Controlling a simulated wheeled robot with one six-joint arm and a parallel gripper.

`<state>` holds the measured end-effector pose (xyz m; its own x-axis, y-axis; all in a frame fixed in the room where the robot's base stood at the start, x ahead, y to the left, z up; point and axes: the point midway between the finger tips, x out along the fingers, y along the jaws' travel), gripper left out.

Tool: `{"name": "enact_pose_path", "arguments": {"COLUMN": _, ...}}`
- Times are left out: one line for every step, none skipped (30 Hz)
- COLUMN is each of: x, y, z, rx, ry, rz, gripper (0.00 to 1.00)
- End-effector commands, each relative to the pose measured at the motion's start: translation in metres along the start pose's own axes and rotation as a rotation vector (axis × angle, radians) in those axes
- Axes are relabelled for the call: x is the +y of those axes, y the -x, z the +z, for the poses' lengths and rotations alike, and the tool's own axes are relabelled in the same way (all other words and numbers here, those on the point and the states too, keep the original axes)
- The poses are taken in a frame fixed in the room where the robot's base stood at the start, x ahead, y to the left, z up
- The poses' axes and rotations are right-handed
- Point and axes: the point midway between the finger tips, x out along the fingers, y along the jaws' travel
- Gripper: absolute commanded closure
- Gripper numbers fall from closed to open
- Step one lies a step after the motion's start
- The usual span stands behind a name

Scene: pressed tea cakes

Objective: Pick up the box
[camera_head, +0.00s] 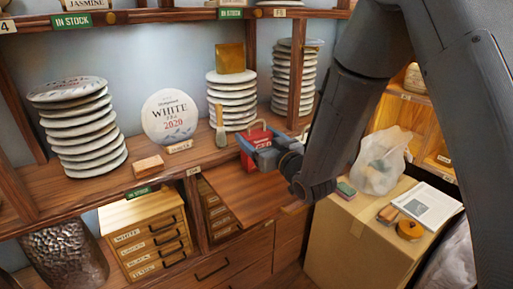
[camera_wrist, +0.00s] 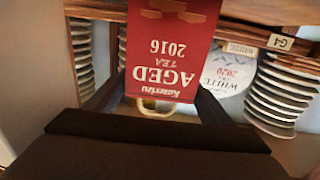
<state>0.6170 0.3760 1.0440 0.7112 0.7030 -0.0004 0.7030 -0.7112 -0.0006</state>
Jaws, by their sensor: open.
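A red box (camera_wrist: 172,55) printed "AGED TEA 2016" shows upside down in the wrist view, straight ahead of my gripper (camera_wrist: 158,104). In the head view the red box (camera_head: 258,165) stands on the wooden shelf, partly hidden by my gripper (camera_head: 263,149). The dark fingers are apart, one to each side of the box's near end in the wrist view. I cannot tell whether they touch it. A yellowish ring (camera_wrist: 150,105) shows at the box's near edge between the fingers.
Stacks of white tea cakes (camera_head: 80,130) line the shelf, with an upright "WHITE 2020" cake (camera_head: 170,115). A small wooden block (camera_head: 148,165) lies in front. Shelf posts (camera_head: 297,80) stand close by. A cardboard carton (camera_head: 350,235) with a plastic bag (camera_head: 383,160) is at right.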

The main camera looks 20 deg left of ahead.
Motion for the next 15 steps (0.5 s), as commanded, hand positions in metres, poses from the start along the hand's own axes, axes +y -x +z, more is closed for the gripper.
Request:
{"name": "enact_pose_path", "arguments": {"x": -0.0002, "y": -0.0024, "z": -0.0003, "rx": 0.0, "ry": 0.0, "rz": 0.0, "gripper": 0.25}}
{"name": "enact_pose_path", "arguments": {"x": -0.0001, "y": -0.0031, "z": -0.0002, "rx": 0.0, "ry": 0.0, "rz": 0.0, "gripper": 0.25}}
{"name": "enact_pose_path", "arguments": {"x": -0.0001, "y": -0.0034, "z": -0.0001, "rx": 0.0, "ry": 0.0, "rz": 0.0, "gripper": 0.25}}
{"name": "enact_pose_path", "arguments": {"x": 0.0, "y": -0.0034, "z": 0.0001, "rx": 0.0, "ry": 0.0, "rz": 0.0, "gripper": 0.25}}
{"name": "enact_pose_path", "arguments": {"x": 0.0, "y": -0.0033, "z": 0.0001, "rx": 0.0, "ry": 0.0, "rz": 0.0, "gripper": 0.25}}
{"name": "enact_pose_path", "arguments": {"x": 0.0, "y": -0.0033, "z": 0.0002, "rx": 0.0, "ry": 0.0, "rz": 0.0, "gripper": 0.25}}
{"name": "enact_pose_path", "arguments": {"x": 0.0, "y": -0.0032, "z": 0.0002, "rx": 0.0, "ry": 0.0, "rz": 0.0, "gripper": 0.25}}
{"name": "enact_pose_path", "arguments": {"x": -0.0001, "y": -0.0032, "z": 0.0002, "rx": 0.0, "ry": 0.0, "rz": 0.0, "gripper": 0.25}}
{"name": "enact_pose_path", "arguments": {"x": -0.0001, "y": -0.0032, "z": 0.0002, "rx": 0.0, "ry": 0.0, "rz": 0.0, "gripper": 0.32}}
{"name": "enact_pose_path", "arguments": {"x": -0.0001, "y": -0.0031, "z": 0.0002, "rx": 0.0, "ry": 0.0, "rz": 0.0, "gripper": 0.37}}
{"name": "enact_pose_path", "arguments": {"x": -0.0001, "y": -0.0031, "z": 0.0002, "rx": 0.0, "ry": 0.0, "rz": 0.0, "gripper": 0.42}}
{"name": "enact_pose_path", "arguments": {"x": -0.0001, "y": -0.0031, "z": 0.0001, "rx": 0.0, "ry": 0.0, "rz": 0.0, "gripper": 0.49}}
{"name": "enact_pose_path", "arguments": {"x": -0.0001, "y": -0.003, "z": 0.0001, "rx": 0.0, "ry": 0.0, "rz": 0.0, "gripper": 0.54}}
{"name": "enact_pose_path", "arguments": {"x": -0.0001, "y": -0.0031, "z": -0.0002, "rx": 0.001, "ry": 0.001, "rz": 0.0, "gripper": 0.55}}
{"name": "enact_pose_path", "arguments": {"x": -0.0001, "y": -0.0031, "z": -0.0002, "rx": 0.001, "ry": 0.001, "rz": 0.0, "gripper": 0.55}}
